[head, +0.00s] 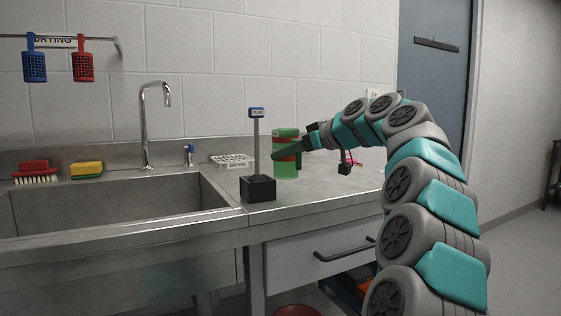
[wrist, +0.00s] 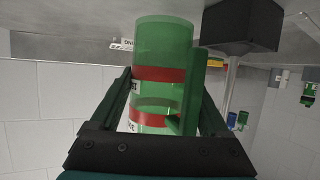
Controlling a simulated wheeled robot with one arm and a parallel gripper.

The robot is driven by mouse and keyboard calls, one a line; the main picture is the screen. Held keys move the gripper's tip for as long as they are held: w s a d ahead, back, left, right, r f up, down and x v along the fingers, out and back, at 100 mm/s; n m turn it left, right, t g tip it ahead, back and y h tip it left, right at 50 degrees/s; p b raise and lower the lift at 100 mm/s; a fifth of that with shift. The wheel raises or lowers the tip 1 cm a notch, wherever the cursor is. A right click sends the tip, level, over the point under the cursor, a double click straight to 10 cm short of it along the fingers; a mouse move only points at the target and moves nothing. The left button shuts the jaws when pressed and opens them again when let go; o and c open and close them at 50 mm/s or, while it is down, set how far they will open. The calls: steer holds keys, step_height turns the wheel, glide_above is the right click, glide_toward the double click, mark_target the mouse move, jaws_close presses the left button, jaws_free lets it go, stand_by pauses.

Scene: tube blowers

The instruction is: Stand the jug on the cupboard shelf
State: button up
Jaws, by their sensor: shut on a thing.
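The jug (head: 285,172) is a see-through green cylinder with red bands and a green handle. It is upright over the steel counter, right of the sink; I cannot tell whether its base touches the counter. My gripper (head: 287,150) reaches it from the right and is shut on it. In the wrist view, which is upside down, the jug (wrist: 160,48) sits between the two fingers of my gripper (wrist: 160,80), with the handle on the right. Its lettering is partly hidden by a finger. I cannot make out a cupboard shelf in either view.
A post with a small blue sign on a black block (head: 258,189) stands just left of the jug. A white drying rack (head: 232,160) lies behind it. The sink (head: 120,210) is at the left. A drawer front with a black handle (head: 345,248) is below the counter.

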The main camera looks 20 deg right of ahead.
steer(key=shift+w+d+f+p, duration=0.1)
steer(key=shift+w+p, duration=0.25)
steer(key=shift+w, duration=1.1)
steer(key=shift+w+f+p, duration=0.1)
steer(key=shift+w+p, duration=0.2)
steer(key=shift+w, duration=1.15)
steer(key=shift+f, duration=1.65)
steer(key=o, duration=1.4)
steer(key=shift+b, duration=0.3)
steer(key=shift+f, duration=0.15)
